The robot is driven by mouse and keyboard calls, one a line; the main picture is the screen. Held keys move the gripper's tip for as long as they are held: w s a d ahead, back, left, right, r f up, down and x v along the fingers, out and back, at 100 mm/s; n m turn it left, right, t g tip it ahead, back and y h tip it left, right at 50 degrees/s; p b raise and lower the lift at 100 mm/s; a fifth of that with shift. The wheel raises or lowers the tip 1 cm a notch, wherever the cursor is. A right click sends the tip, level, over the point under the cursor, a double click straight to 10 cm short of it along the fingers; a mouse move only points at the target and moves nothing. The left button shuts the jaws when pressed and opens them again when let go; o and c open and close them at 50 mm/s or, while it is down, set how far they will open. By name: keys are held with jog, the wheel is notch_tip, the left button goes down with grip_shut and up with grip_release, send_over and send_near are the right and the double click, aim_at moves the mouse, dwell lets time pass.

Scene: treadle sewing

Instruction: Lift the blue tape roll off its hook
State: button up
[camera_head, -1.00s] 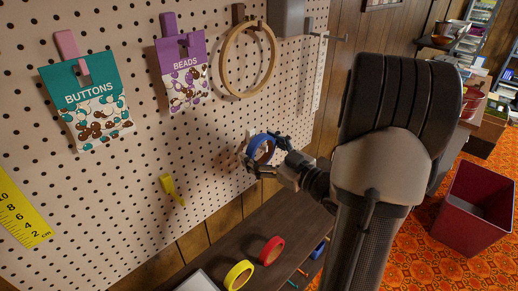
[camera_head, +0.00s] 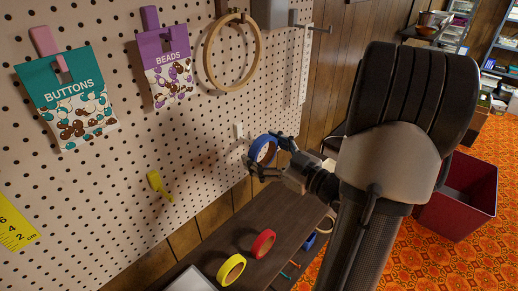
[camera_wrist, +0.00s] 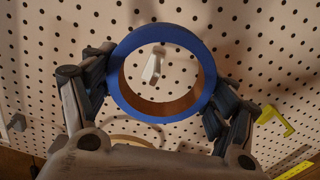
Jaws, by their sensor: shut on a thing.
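The blue tape roll (camera_head: 264,137) is in my gripper (camera_head: 266,156), in front of the pegboard. In the wrist view the blue roll (camera_wrist: 163,33) sits upright between the two fingers, which press on its outer rim from both sides. The white hook (camera_head: 239,131) shows on the pegboard, up and left of the roll in the head view and apart from it. In the wrist view the white hook (camera_wrist: 153,65) is seen through the roll's open centre, with its stem and tip visible.
The pegboard (camera_head: 110,195) also holds a buttons packet (camera_head: 70,105), a beads packet (camera_head: 168,75), a wooden hoop (camera_head: 208,60) and a yellow hook (camera_head: 159,185). Yellow tape (camera_head: 231,270) and red tape (camera_head: 264,244) stand on the dark shelf (camera_head: 222,240) below. A red bin (camera_head: 460,205) is at right.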

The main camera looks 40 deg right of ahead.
jog(key=shift+s+d, duration=0.15)
jog(key=shift+s, duration=1.95)
